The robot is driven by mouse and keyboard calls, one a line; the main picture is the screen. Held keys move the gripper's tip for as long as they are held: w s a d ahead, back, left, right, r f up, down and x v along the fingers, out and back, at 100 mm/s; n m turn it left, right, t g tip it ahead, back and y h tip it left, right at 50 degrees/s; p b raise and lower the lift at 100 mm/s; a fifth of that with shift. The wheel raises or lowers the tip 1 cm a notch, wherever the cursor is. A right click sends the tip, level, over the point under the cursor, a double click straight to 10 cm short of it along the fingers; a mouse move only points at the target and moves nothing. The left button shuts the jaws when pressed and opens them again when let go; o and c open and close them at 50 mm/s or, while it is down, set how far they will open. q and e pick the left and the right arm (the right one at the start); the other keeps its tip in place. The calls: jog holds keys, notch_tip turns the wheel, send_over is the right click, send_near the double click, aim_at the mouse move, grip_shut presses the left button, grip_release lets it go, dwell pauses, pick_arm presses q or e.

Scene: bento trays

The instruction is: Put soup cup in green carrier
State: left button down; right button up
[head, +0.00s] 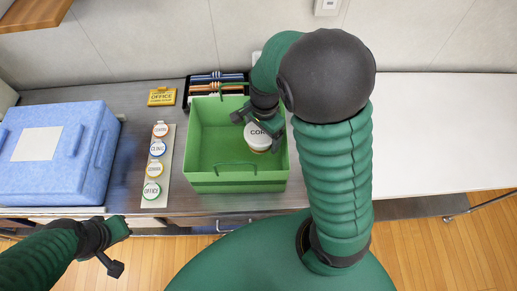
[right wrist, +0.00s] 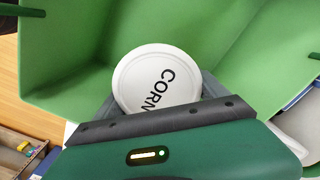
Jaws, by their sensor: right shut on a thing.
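The soup cup (head: 257,140) has a white lid with black letters starting "COR". In the right wrist view its lid (right wrist: 158,75) reads "CORN". My right gripper (head: 258,122) is shut on the cup and holds it within the right part of the green carrier (head: 215,184). The carrier is an open box with thin handles; its walls also show in the right wrist view (right wrist: 65,45). I cannot tell whether the cup touches the carrier's floor. My left gripper (head: 122,250) is open and empty, low at the left, in front of the counter.
A blue cooler box (head: 85,145) stands at the left. A strip (head: 163,178) with several round labelled lids lies beside the carrier. A yellow "OFFICE" sign (head: 162,97) and a black rack (head: 190,88) are behind. The white counter (head: 440,130) at the right is clear.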

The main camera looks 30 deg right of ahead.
notch_tip(320, 180, down, 8)
jog(key=shift+w+a+f+b, duration=0.1)
jog(key=shift+b, duration=0.5)
jog(key=shift+w, duration=0.15)
jog(key=o, duration=1.5)
notch_tip(320, 180, up, 12)
jog(key=shift+f+p, duration=0.15)
jog(key=shift+p, duration=0.95)
jog(key=shift+r, duration=0.2)
